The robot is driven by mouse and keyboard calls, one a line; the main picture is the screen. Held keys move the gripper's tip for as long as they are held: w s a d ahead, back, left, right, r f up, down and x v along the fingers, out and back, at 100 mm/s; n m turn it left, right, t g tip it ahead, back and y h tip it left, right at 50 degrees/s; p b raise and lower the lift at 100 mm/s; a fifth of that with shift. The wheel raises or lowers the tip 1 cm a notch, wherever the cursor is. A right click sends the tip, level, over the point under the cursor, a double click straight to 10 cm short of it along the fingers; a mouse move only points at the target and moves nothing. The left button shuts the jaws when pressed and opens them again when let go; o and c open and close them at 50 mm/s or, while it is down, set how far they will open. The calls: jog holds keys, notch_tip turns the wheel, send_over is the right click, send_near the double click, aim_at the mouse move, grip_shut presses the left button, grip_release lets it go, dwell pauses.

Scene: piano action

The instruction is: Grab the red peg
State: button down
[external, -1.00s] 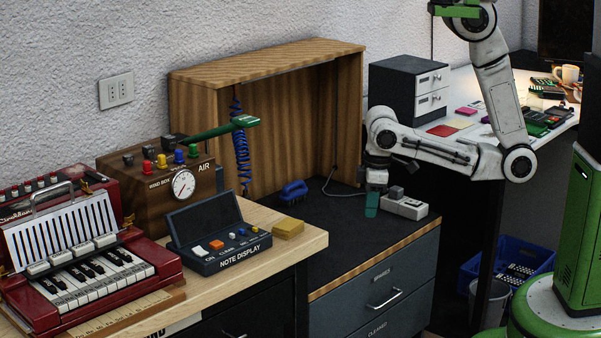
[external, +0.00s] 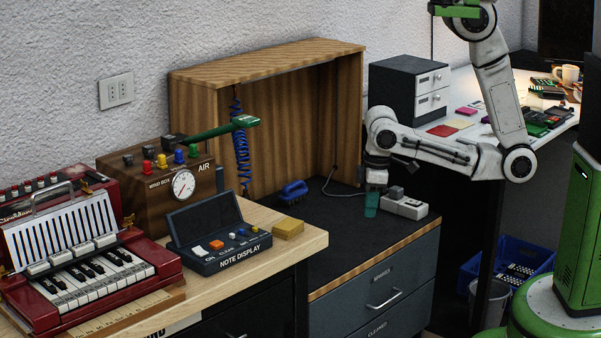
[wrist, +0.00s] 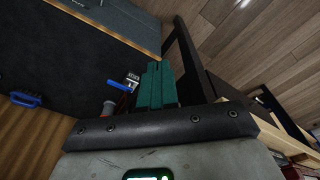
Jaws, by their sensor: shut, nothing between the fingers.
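The red peg (external: 161,161) stands on the front of the brown wooden wind box (external: 158,190), in a row with yellow, blue and green pegs. My gripper (external: 371,207) is far to its right, above the dark mat by the white device. Its teal fingers point down and are closed together with nothing between them. In the wrist view the closed teal fingers (wrist: 156,84) show in the middle. The red peg is not visible in the wrist view.
A green lever (external: 222,129) sticks out to the right above the wind box. A wooden hood (external: 268,60) stands between the wind box and my arm. A blue brush (external: 293,191) lies on the dark mat (external: 335,235). The white device (external: 405,207) sits beside my gripper.

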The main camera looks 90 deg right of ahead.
jog(key=c, duration=1)
grip_release()
